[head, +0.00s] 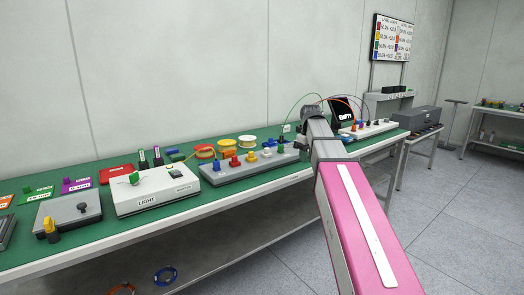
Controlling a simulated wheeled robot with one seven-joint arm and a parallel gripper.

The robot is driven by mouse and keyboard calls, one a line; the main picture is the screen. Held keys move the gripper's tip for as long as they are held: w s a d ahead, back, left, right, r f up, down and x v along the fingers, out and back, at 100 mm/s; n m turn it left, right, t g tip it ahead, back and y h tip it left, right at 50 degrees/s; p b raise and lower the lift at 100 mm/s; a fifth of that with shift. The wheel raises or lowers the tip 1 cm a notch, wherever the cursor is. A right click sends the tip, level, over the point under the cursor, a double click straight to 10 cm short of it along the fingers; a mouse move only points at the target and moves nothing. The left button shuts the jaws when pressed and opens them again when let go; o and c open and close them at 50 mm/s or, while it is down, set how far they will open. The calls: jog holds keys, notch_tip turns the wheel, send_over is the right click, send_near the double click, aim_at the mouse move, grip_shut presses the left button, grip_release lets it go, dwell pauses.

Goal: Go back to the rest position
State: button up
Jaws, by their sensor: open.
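My pink and grey arm (350,215) reaches from the lower right up over the front of the green-topped workbench (100,255). Its wrist bends down at the far end.
A grey board with coloured knobs (245,168), a white box marked LIGHT (155,190) and a grey switch box (75,213) stand left of my arm. A white board with terminals (370,130) stands beyond it. Coils lie on the lower shelf. The floor at right (455,220) is clear.

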jog(key=s+f+m, duration=0.2)
jog(key=s+f, duration=0.4)
jog(key=f, duration=0.5)
jog(key=s+f+m, duration=0.2)
jog(key=s+f, duration=0.5)
jog(key=f, duration=0.5)
jog(key=s+f+m, duration=0.2)
jog(key=s+f, duration=0.5)
jog(key=f, duration=0.5)
jog(key=shift+s, duration=0.15)
